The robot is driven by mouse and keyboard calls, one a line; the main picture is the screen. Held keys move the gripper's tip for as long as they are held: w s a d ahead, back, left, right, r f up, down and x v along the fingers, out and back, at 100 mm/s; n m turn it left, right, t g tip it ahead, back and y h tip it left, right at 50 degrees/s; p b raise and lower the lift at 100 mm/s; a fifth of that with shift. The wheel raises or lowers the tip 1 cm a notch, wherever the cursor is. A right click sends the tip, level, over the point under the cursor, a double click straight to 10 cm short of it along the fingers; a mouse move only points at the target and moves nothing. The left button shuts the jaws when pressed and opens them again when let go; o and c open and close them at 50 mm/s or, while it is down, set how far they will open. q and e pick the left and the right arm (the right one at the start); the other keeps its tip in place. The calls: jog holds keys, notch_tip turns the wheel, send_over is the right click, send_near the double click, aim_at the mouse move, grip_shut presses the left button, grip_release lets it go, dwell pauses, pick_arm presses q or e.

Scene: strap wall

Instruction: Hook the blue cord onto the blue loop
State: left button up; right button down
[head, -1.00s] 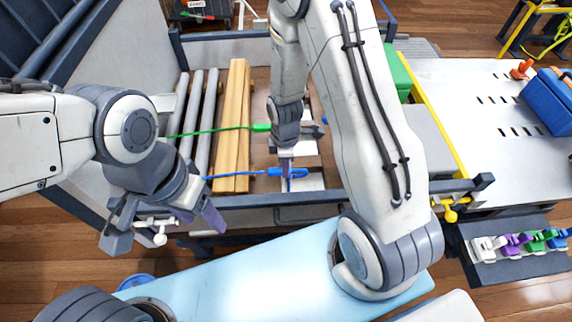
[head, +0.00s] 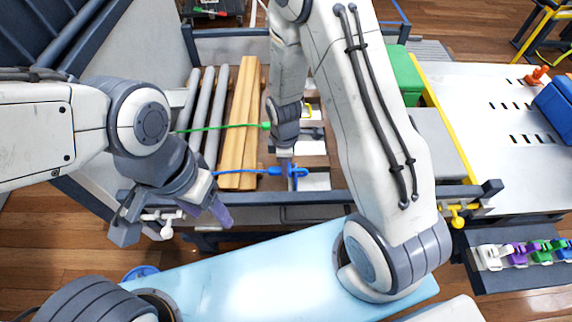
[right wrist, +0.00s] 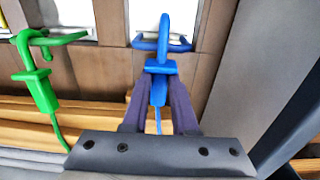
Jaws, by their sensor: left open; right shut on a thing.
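The blue cord (head: 210,181) runs from the left across the wooden planks to a blue hook. My right gripper (head: 286,169) is shut on the hook's body, which also shows between its fingers in the right wrist view (right wrist: 158,88). The blue loop (right wrist: 142,43) is at the top middle of the right wrist view, also visible in the head view (head: 303,171). The curved hook tip overlaps the loop there; I cannot tell whether it is fully caught. My left gripper (head: 207,205) is open and empty, in front of the frame at the left.
A green cord (head: 225,127) runs parallel behind; its green hook (right wrist: 40,85) is at a green loop (right wrist: 65,39). Wooden planks (head: 240,110) and grey pipes (head: 205,110) lie in the bed. A rail with coloured clips (head: 520,255) is at the right.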

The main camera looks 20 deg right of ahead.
jog(key=shift+a, duration=0.2)
jog(key=shift+w+a+f, duration=0.15)
jog(key=shift+w+a, duration=0.15)
jog(key=shift+a, duration=0.4)
jog(key=c, duration=0.6)
grip_release()
jog(key=shift+r+p, duration=1)
jog(key=shift+r, duration=4.25)
jog(key=shift+r, duration=0.1)
